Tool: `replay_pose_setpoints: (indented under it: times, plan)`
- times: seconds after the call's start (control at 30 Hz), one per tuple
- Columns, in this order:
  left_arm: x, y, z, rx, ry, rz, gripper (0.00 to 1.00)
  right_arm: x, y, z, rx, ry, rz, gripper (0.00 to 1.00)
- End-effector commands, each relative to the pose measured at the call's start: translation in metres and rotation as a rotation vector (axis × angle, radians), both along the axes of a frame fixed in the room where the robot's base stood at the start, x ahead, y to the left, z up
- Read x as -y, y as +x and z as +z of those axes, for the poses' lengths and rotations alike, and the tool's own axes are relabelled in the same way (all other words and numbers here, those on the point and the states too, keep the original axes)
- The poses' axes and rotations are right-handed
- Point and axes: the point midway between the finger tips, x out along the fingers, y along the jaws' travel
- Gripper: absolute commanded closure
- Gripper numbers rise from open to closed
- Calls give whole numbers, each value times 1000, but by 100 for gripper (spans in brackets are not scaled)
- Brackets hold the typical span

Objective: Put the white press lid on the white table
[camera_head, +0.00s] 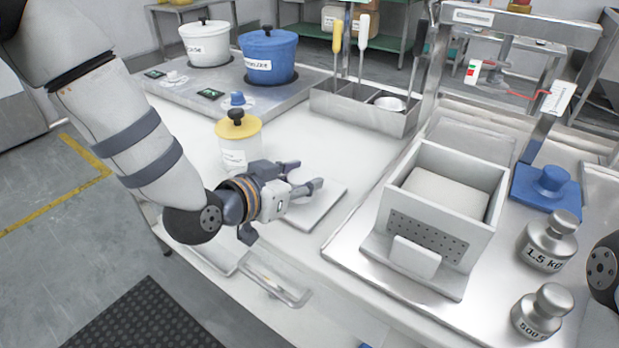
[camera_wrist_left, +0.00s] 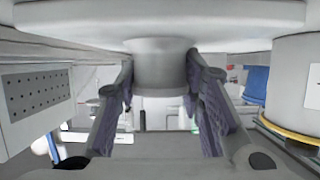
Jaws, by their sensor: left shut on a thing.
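The white press lid (camera_head: 322,203) is a flat white square plate under my left gripper (camera_head: 306,177). It is at or just above the white table (camera_head: 285,128); I cannot tell whether it touches. In the left wrist view, which is upside down, the lid (camera_wrist_left: 160,14) spans the top. Its round knob (camera_wrist_left: 161,72) sits between the two fingers of my left gripper, which is shut on it. The head view does not show the knob clearly. My right gripper is not in view; only a bit of my right arm shows at the right edge.
A jar with a yellow lid (camera_head: 238,127) stands close to the left gripper. A white press box (camera_head: 440,198) stands on a steel tray to the right. Two metal weights (camera_head: 547,242) and a blue press lid (camera_head: 547,188) are farther right. A steel holder (camera_head: 365,112) is behind.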

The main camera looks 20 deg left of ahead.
Motion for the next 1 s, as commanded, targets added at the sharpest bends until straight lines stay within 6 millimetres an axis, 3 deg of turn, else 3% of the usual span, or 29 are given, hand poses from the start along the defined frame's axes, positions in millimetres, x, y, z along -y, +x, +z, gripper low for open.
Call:
replay_pose_setpoints:
  times: [0.03, 0.33, 0.37, 0.43, 0.8, 1.0]
  plan:
    - [0, 0, -7, -9, 0, 0, 100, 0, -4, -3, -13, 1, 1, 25]
    - [0, 0, -3, -1, 1, 0, 100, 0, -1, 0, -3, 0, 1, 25]
    - [0, 0, -3, -1, 1, 0, 59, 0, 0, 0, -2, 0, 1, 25]
    - [0, 0, -2, 0, 1, 0, 46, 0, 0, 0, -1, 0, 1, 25]
    - [-1, -2, 4, 3, 0, 1, 46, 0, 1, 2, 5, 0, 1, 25]
    - [-14, -39, 25, 8, -1, 0, 46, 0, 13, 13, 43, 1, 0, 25]
